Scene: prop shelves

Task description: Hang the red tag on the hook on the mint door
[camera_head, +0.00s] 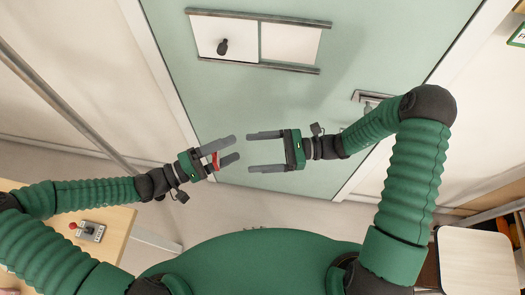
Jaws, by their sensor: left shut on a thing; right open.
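The mint door (290,110) fills the middle of the view. A small dark piece that looks like the hook (222,47) sticks out from a white panel on the door's upper part. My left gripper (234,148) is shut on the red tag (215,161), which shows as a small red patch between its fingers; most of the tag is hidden. The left gripper is in front of the door, well below the hook in the picture. My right gripper (250,151) is open and empty, its fingers pointing left toward the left gripper, with a small gap between them.
The white panel (290,43) sits between two grey rails. A metal door handle (365,97) is at the right, close to my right arm. A wooden table (118,222) with a small red-knobbed box (88,231) is at lower left. A pale stool or seat (475,262) is at lower right.

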